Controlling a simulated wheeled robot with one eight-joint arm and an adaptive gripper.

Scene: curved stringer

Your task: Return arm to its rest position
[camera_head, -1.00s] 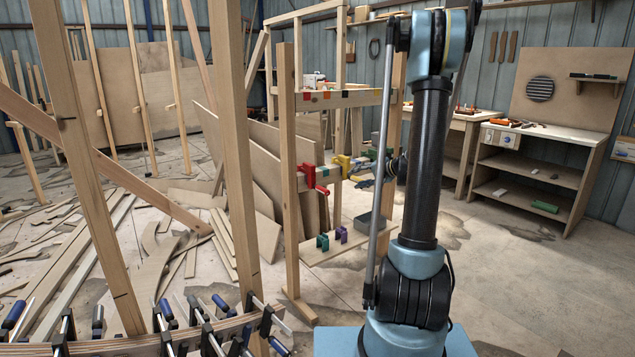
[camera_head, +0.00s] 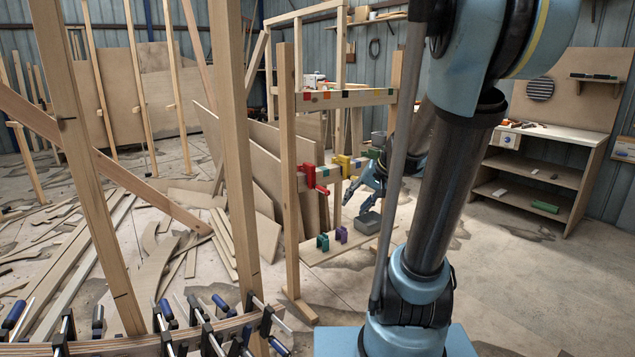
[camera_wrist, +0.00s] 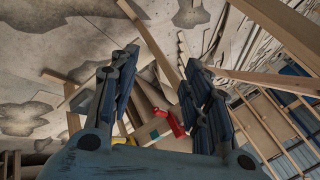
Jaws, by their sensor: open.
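My arm rises at the right of the head view, its upper part leaning to the right. My gripper (camera_head: 353,206) shows left of the arm, near the wooden rack (camera_head: 289,200) and above its low shelf. It appears empty. In the wrist view my gripper (camera_wrist: 160,62) has its two dark blue fingers spread wide apart, with nothing between the tips. A red clamp (camera_wrist: 171,124) shows beyond the fingers, apart from them. Part of my forearm and wrist is hidden behind my own arm links in the head view.
The red clamp (camera_head: 308,175) and a yellow clamp (camera_head: 343,164) sit on the rack's rail. A workbench (camera_head: 545,145) stands at right. Floor at lower right is clear.

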